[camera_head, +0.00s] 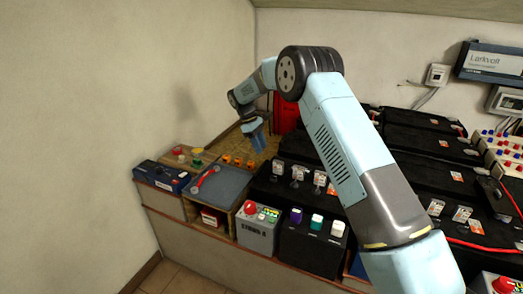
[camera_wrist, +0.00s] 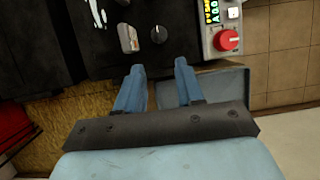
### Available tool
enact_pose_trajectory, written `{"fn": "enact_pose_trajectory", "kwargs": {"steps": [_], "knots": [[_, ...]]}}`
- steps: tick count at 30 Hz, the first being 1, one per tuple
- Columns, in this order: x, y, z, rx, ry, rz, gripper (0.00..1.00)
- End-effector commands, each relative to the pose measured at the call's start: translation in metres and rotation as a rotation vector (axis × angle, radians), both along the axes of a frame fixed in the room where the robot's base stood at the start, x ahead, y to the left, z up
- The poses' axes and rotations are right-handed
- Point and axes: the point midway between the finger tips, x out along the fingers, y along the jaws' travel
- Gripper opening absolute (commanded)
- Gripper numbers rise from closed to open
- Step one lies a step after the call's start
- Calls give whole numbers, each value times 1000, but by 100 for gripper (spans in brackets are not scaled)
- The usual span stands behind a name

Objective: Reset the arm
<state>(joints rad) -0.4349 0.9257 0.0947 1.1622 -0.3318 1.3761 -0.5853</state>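My gripper (camera_head: 253,130) hangs from my light-blue arm at the back left of the bench, pointing down. It is above the area between the grey tray and the black batteries. In the wrist view its two blue fingers (camera_wrist: 157,90) are apart with nothing between them. Beneath them show a black battery (camera_wrist: 150,55) and part of the grey tray (camera_wrist: 228,84). My arm reaches over the bench from the lower right and covers part of the batteries.
Black batteries (camera_head: 420,140) fill the right. A grey tray (camera_head: 222,183) bears a red-handled item. A grey box (camera_head: 257,226) with a red knob stands in front. A blue-black box (camera_head: 161,176) stands at the left end. A red object (camera_head: 284,113) stands behind my gripper.

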Motion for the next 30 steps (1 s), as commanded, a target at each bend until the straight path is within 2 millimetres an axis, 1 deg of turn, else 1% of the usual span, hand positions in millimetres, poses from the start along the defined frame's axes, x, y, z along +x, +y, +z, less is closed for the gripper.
{"fn": "enact_pose_trajectory", "kwargs": {"steps": [8, 11, 14, 17, 18, 20, 24, 30], "knots": [[0, 0, 1, 0, 0, 0, 37], [-1, -4, 8, 5, -8, -8, 37], [-4, -14, 29, 15, -28, -32, 37], [-10, -29, 58, 33, -60, -70, 37], [-13, -36, 71, 40, -73, -89, 37], [-19, -47, 88, 52, -93, -116, 37], [-35, -72, 129, 79, -140, -178, 37], [-64, -108, 180, 118, -208, -269, 37]]}}
